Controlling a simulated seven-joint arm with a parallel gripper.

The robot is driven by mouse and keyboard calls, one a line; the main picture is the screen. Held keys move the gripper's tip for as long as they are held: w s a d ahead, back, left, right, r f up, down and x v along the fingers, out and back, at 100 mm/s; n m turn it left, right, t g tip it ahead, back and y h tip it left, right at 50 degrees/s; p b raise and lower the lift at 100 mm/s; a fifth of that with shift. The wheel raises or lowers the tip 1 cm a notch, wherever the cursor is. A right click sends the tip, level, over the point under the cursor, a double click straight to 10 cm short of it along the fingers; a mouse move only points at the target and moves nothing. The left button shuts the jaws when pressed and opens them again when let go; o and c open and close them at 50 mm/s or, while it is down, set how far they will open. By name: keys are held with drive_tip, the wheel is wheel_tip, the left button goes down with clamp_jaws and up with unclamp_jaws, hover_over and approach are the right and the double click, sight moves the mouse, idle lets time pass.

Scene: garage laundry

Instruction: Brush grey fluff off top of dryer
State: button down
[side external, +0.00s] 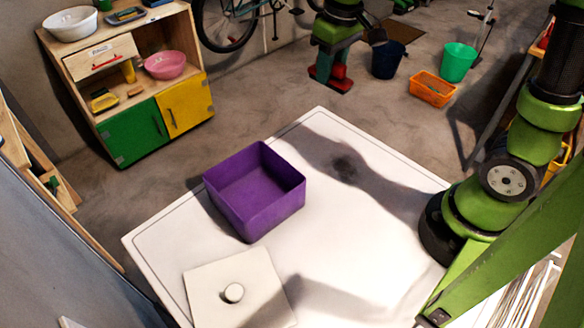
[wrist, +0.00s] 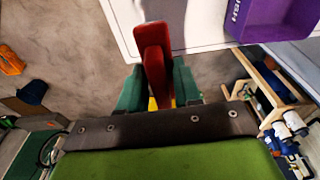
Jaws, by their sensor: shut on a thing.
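My gripper (wrist: 157,84) is shut on a red brush-like tool (wrist: 152,48), its green fingers on either side of it in the wrist view. In the side view my gripper (side external: 338,71) and the red tool (side external: 322,80) are beyond the far edge of the white dryer top (side external: 365,265). A dark grey patch of fluff (side external: 345,166) lies on the top's far part. The tool's underside is hidden. I cannot pick out the fluff in the wrist view.
A purple open bin (side external: 255,190), lettered on one side in the wrist view (wrist: 270,20), stands on the dryer top. A pale square plate with a round knob (side external: 233,293) lies nearer. A wooden cabinet (side external: 130,80) stands left; buckets and an orange basket (side external: 432,89) are on the floor.

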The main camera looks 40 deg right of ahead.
sight(342, 82)
drive_tip(key=s, duration=0.1)
drive_tip(key=s+f+m, duration=0.1)
drive_tip(key=s+a+f+m, duration=0.1)
drive_tip(key=shift+s+f, duration=0.25)
drive_tip(key=shift+s, duration=0.05)
drive_tip(key=shift+s+d+f+m+g+h, duration=0.15)
drive_tip(key=shift+s+f+m+g, duration=0.25)
drive_tip(key=shift+s+f+m, duration=2.7)
drive_tip(key=shift+s+f+m+g+h, duration=0.35)
drive_tip(key=shift+f+m, duration=1)
drive_tip(key=shift+m, duration=3.9)
drive_tip(key=shift+s+d+f+m+g, duration=0.1)
drive_tip(key=shift+s+f+m+g, duration=0.35)
drive_tip(key=shift+s+f+m, duration=2.7)
drive_tip(key=shift+w+f+m, duration=0.1)
drive_tip(key=shift+w+m, duration=0.9)
drive_tip(key=shift+w, duration=0.25)
